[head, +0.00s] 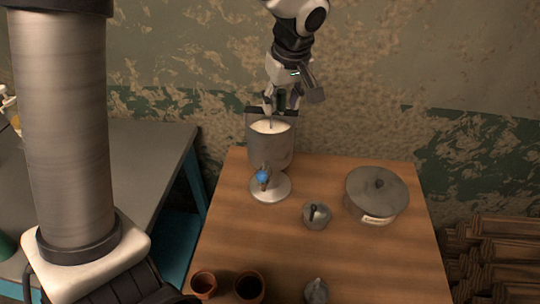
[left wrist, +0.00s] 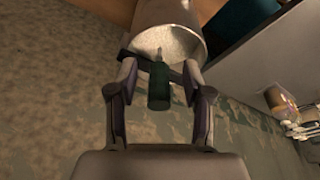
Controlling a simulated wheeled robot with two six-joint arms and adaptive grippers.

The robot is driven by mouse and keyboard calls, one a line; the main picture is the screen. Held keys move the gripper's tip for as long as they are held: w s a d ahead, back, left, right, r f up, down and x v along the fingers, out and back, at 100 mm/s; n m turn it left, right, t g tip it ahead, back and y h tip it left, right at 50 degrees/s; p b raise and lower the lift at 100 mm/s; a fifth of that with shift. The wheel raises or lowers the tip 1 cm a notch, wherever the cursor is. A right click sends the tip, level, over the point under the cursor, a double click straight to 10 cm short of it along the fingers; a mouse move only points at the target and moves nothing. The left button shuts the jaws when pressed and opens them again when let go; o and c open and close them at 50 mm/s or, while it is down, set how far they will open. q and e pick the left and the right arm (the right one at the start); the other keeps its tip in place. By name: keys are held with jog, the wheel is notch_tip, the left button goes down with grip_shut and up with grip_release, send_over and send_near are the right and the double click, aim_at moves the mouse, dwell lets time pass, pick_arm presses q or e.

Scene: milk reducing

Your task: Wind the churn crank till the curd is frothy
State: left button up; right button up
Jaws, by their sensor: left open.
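The churn (head: 268,153) is a grey metal cylinder at the back left of the wooden table, open at the top. White curd (head: 270,127) shows inside it, and also in the left wrist view (left wrist: 172,42); how frothy it is I cannot tell. The crank has a dark green handle (left wrist: 159,90) on a thin metal rod. My left gripper (left wrist: 159,70) is open, with one finger on each side of the handle and a gap on both sides. In the head view the left gripper (head: 281,105) is over the churn's rim. My right gripper is not in view.
A blue knob (head: 262,177) sits above a round metal plate (head: 271,190) before the churn. A lidded pot (head: 377,197) and a small grey pot (head: 316,216) stand to the right. Brown cups (head: 249,288) are near the front. A grey table (head: 130,160) is at left.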

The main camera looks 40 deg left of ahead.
pick_arm(q)
jog(key=p+v, duration=0.2)
jog(key=v, duration=0.1)
jog(key=a+p+v, duration=0.1)
jog(key=p+v, duration=0.2)
jog(key=w+a+p+v, duration=0.1)
jog(key=p+v, duration=0.1)
jog(key=v, duration=0.1)
jog(key=shift+r+p, duration=0.3)
jog(key=shift+p, duration=0.05)
jog(key=shift+f, duration=0.1)
jog(key=shift+w, duration=0.1)
